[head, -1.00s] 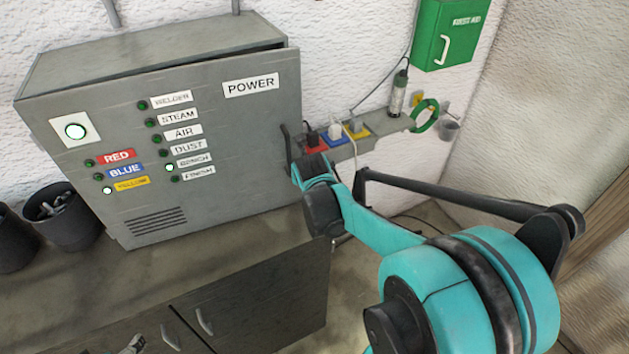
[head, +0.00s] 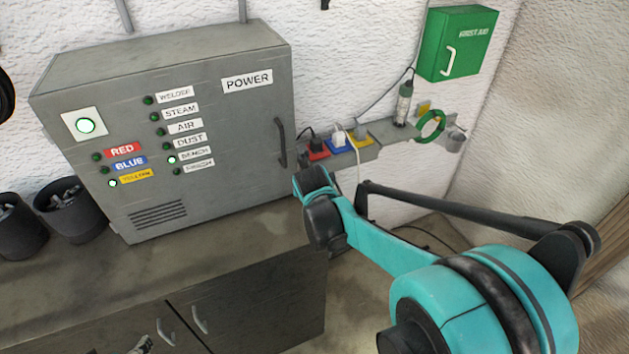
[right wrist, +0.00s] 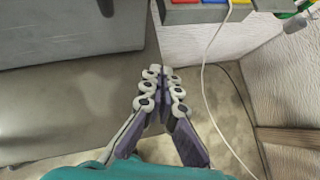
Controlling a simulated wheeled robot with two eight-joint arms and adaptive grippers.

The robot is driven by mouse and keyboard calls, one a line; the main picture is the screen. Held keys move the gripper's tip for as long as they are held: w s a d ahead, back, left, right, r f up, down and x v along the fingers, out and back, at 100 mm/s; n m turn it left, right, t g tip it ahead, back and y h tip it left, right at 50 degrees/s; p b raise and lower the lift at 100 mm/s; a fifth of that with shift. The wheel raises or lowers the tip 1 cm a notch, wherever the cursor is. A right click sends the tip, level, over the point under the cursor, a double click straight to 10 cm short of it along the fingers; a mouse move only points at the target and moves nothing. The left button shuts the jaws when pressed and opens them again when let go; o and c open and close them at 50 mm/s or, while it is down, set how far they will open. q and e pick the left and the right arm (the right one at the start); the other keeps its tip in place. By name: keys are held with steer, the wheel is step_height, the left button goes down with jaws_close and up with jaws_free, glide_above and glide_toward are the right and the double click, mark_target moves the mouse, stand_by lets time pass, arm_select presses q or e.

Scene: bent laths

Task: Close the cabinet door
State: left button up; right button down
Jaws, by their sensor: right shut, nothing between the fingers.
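The grey power cabinet (head: 210,150) stands on the bench against the wall. Its door, with the POWER label, lamps and a dark handle (head: 281,142) at its right edge, lies against the body with no gap that I can see. In the right wrist view the cabinet (right wrist: 75,30) is at upper left. My right gripper (right wrist: 163,72) is shut and empty, just right of the cabinet and apart from it; in the head view my arm hides it. A small pale tip at the bottom edge of the head view looks like my left gripper (head: 142,345); its jaws are unclear.
A socket strip (head: 370,150) with coloured plugs and a hanging white cable is right of the cabinet. A green first aid box (head: 457,43) hangs above. Dark bins (head: 72,210) stand left on the bench (head: 215,240). The bench top before the cabinet is clear.

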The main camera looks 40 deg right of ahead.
arm_select(q)
step_height(320, 180, up, 3)
steer(key=p, duration=0.2)
steer(key=shift+f+p, duration=0.15)
steer(key=shift+p, duration=0.2)
arm_select(e)
steer(key=s+d+v, duration=0.1)
steer(key=d+v, duration=0.1)
steer(key=v, duration=0.7)
steer(key=shift+r, duration=0.35)
arm_select(q)
step_height(320, 180, down, 14)
steer(key=b, duration=1.4)
steer(key=shift+f, duration=0.15)
arm_select(e)
steer(key=s+a+f+m+y, duration=0.2)
steer(key=s+a+f+m, duration=0.3)
steer(key=a+f+m, duration=0.4)
steer(key=s+a+f+m+y, duration=0.2)
steer(key=s+a+f+m, duration=0.3)
steer(key=m, duration=1.5)
steer(key=shift+s+a+f+m+g+y, duration=0.35)
steer(key=shift+a+f, duration=1.55)
steer(key=shift+f, duration=0.65)
